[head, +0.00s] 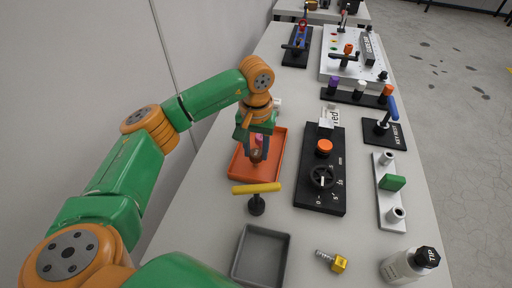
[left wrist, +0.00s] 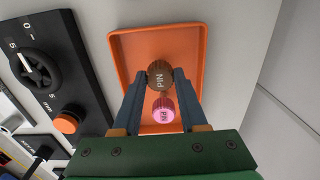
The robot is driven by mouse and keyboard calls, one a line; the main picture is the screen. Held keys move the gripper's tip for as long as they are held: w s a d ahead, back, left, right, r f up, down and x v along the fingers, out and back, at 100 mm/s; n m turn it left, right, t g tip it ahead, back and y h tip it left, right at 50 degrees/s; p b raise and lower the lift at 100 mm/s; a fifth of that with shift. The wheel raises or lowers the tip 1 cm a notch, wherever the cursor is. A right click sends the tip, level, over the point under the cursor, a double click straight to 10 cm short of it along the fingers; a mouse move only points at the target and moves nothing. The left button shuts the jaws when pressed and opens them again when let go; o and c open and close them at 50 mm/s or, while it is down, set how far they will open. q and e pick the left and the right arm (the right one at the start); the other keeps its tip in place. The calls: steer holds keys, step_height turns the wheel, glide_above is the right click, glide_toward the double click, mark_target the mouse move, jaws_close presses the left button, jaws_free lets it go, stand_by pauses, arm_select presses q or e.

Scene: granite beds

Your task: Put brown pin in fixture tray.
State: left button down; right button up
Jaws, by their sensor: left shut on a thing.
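The brown pin (left wrist: 159,75), marked PIN, sits between the fingertips of my left gripper (left wrist: 160,80), which is shut on it. In the head view the left gripper (head: 257,150) is over the orange tray (head: 240,168), and the brown pin (head: 256,155) shows at its fingers. The orange tray (left wrist: 126,48) lies behind the pin in the left wrist view. A pink pin (left wrist: 163,110) is close beside the brown one and also shows in the head view (head: 260,138). I cannot tell whether the brown pin touches the tray floor. My right gripper is out of view.
A yellow-handled T-shaped tool (head: 256,188) stands in front of the orange tray. A grey tray (head: 240,262) is nearer, with a yellow-headed bolt (head: 338,263) to its right. A black panel (head: 318,196) with a dial and orange button lies right of the orange tray.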

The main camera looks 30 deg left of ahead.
mark_target(256, 153)
arm_select(q)
steer(key=shift+c, duration=2.2)
jaws_free()
steer(key=shift+r, duration=0.3)
step_height(256, 153, up, 6)
steer(key=shift+r+b, duration=0.1)
steer(key=shift+b, duration=0.4)
step_height(256, 153, up, 6)
steer(key=shift+f+p, duration=0.25)
steer(key=shift+p, duration=0.55)
